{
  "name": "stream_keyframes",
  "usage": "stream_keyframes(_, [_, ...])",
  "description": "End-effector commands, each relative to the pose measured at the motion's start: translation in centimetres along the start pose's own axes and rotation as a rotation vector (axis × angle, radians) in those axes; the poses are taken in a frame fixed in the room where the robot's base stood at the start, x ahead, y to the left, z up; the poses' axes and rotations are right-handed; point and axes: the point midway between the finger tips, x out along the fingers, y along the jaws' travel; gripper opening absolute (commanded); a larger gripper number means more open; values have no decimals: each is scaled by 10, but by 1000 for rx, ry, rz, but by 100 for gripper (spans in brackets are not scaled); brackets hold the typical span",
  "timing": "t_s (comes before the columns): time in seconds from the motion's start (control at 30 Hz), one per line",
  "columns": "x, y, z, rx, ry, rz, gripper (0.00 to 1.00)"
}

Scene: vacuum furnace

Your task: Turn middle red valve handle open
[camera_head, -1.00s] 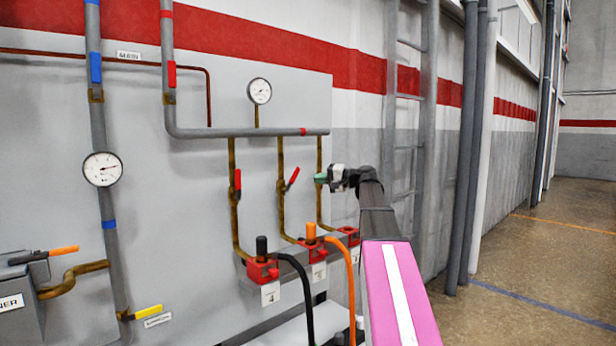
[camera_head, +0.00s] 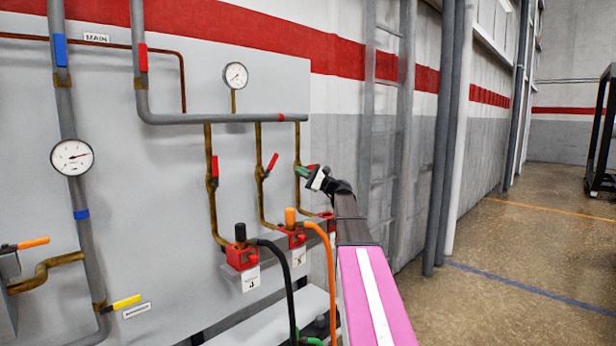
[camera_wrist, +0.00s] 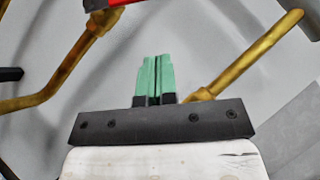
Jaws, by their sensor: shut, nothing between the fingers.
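The middle red valve handle (camera_head: 272,162) sits on the middle of three brass pipes below the grey manifold pipe, tilted with its top to the right. The left red handle (camera_head: 214,167) stands upright on its pipe. A bit of red (camera_head: 312,166) shows by the right pipe, mostly hidden behind my gripper. My gripper (camera_head: 302,172) is to the right of the middle handle, in front of the right pipe. Its green fingers (camera_wrist: 155,65) are together and empty in the wrist view. A red part (camera_wrist: 112,2) is cut off at that view's top edge; I cannot tell which handle it is.
Red blocks with a black knob (camera_head: 240,232) and an orange knob (camera_head: 290,217) stand below the pipes, with black and orange hoses (camera_head: 332,285). A round gauge (camera_head: 235,76) is above the manifold. A ladder (camera_head: 385,130) stands on the right; the floor beyond is open.

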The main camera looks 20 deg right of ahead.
Motion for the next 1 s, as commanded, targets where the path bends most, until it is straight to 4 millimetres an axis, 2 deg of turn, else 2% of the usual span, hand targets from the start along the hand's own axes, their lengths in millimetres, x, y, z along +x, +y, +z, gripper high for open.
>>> stream_keyframes(0.1, [24,0,0,-1,-1,1,0])
stream_keyframes(0.23, [47,0,0,-1,0,1,0])
stream_keyframes(0.4, [62,0,20,-2,1,1,0])
stream_keyframes(0.6, [71,0,27,-2,2,1,0])
stream_keyframes(1.0, [72,0,28,-3,2,2,0])
